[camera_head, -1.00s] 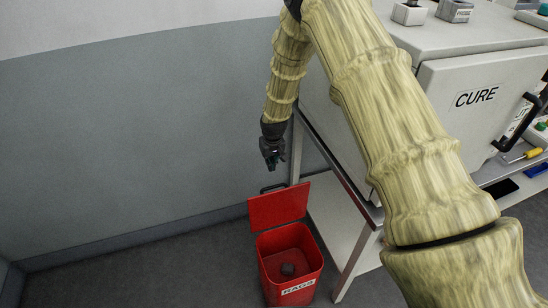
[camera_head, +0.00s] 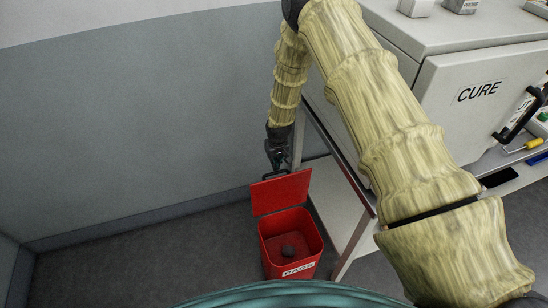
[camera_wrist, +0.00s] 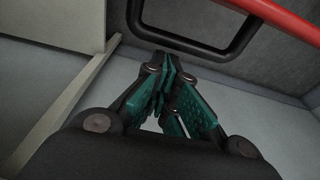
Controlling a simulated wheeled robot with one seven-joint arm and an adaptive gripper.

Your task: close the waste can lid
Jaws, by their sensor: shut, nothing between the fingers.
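The red waste can (camera_head: 265,243) stands on the floor, open, with a white label reading RAGS and a dark lump (camera_head: 288,250) inside. Its red lid (camera_head: 281,192) stands raised at the back of the can. A black loop handle (camera_head: 268,176) sticks up from the lid's top edge. My gripper (camera_head: 277,166) is just above the lid's top edge, close to the handle. In the wrist view, my gripper (camera_wrist: 165,68) is shut and empty; the handle (camera_wrist: 190,48) and the lid's red edge (camera_wrist: 285,18) lie beyond the fingertips. I cannot tell whether the fingertips touch the handle.
A grey cabinet marked CURE (camera_head: 470,110) stands on a metal-legged table right of the can, with a lower shelf (camera_head: 335,195) beside it. A grey wall (camera_head: 130,130) is behind the can. The floor (camera_head: 150,255) to the left is clear.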

